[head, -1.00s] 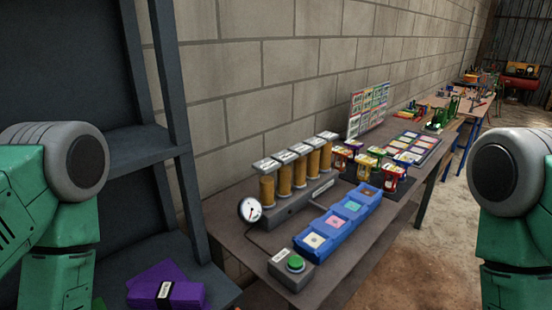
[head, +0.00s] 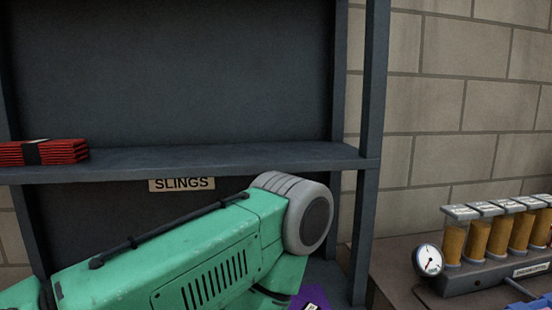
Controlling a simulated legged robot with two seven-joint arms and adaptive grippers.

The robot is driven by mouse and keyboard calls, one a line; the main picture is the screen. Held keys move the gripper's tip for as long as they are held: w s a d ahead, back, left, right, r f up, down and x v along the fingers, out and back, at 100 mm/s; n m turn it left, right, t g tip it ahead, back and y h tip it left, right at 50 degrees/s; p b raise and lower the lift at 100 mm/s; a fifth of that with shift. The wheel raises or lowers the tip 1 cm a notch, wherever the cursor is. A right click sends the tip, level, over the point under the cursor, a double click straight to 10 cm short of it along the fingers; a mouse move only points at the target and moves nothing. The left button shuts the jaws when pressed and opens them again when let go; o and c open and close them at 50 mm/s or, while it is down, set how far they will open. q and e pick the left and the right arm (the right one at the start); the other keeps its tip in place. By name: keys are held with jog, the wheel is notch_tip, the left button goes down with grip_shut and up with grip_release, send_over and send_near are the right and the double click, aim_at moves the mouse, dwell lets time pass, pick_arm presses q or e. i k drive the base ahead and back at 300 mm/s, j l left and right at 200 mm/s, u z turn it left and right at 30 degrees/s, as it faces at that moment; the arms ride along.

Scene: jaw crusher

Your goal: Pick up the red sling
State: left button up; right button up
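The red sling (head: 52,152) is a folded red stack with a dark band around it. It lies on the upper shelf (head: 230,158) of a dark grey rack, at the far left of the head view. A label reading "SLINGS" is on the shelf's front edge. My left arm crosses the lower middle of the view, below the shelf and to the right of the red sling. Neither gripper shows in the head view.
A purple folded sling (head: 311,298) is partly hidden behind my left arm, low in the rack. A rack post (head: 371,130) stands right of centre. A bench with a gauge (head: 428,260) and several amber cylinders is at the right. The shelf right of the red sling is bare.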

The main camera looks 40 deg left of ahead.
aim_at(43, 152)
jog(key=u, duration=2.6)
